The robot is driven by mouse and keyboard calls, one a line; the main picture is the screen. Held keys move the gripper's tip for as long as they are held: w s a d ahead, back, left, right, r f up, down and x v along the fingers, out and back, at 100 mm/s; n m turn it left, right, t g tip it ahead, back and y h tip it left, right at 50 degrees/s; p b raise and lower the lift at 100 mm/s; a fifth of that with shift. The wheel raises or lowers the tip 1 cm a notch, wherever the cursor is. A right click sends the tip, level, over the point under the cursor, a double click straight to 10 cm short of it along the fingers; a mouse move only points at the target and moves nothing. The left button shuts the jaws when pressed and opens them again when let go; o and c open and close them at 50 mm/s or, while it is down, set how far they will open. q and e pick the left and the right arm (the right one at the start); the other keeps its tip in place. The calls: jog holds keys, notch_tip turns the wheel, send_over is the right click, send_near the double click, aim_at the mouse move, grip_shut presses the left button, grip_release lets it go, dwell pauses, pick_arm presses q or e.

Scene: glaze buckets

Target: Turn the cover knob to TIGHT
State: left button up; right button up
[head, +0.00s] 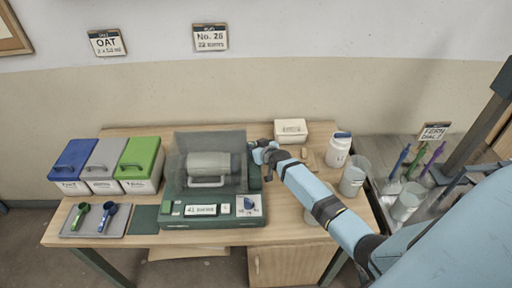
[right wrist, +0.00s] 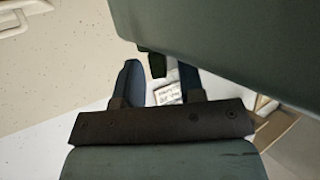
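A green machine (head: 215,222) with a clear cover (head: 208,140) over a grey drum (head: 208,164) stands on the table; its display reads "41 turns". A blue dial (head: 248,203) sits on its front panel. My right gripper (head: 262,152) is at the machine's upper right side, by the cover. In the right wrist view its two blue fingers (right wrist: 157,82) are apart, with a small dark green piece (right wrist: 157,66) between them and gaps on both sides. That piece may be the cover knob. A white label (right wrist: 168,94) shows there, its text too small to read. My left gripper is not in view.
Three lidded bins, blue (head: 73,165), grey (head: 104,165) and green (head: 140,164), stand left. A tray (head: 97,228) holds two scoops. A white box (head: 290,130), white jar (head: 339,150) and clear beaker (head: 354,175) stand right, near my right arm.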

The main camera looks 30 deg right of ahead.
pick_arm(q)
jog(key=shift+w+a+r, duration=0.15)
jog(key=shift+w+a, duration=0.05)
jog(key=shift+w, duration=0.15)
pick_arm(e)
jog(key=shift+s, duration=0.1)
